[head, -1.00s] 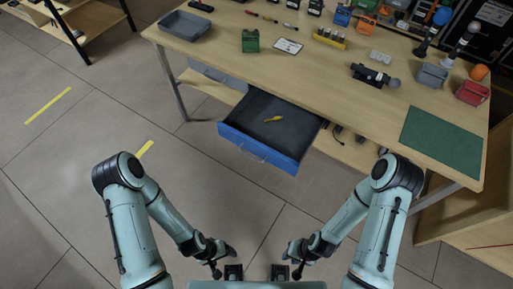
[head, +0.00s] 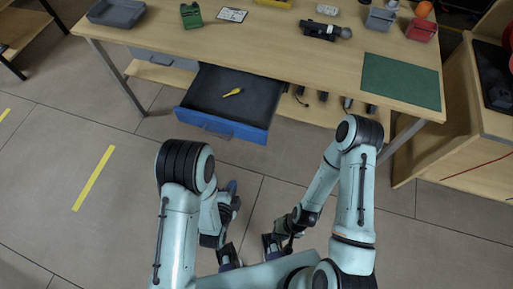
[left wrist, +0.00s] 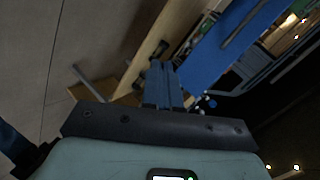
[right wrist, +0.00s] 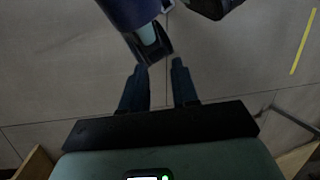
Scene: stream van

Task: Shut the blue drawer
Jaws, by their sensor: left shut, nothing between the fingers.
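The blue drawer (head: 228,127) is pulled out from under the workbench. Its front with a handle faces me, and a small yellow object (head: 233,92) lies on its dark floor. My left gripper (head: 232,187) is in front of the drawer and apart from it, below its front in the head view. In the left wrist view its blue fingers (left wrist: 163,85) are together and empty, with the drawer's blue front (left wrist: 205,62) beyond them to the right. My right gripper is low near my body; in the right wrist view its fingers (right wrist: 160,85) are apart and empty.
The workbench (head: 270,45) carries a grey tray (head: 117,12), a green mat (head: 400,80), a red bin (head: 421,30) and a black device (head: 320,30). A closed grey drawer (head: 165,60) is left of the blue one. The floor before the drawer is clear.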

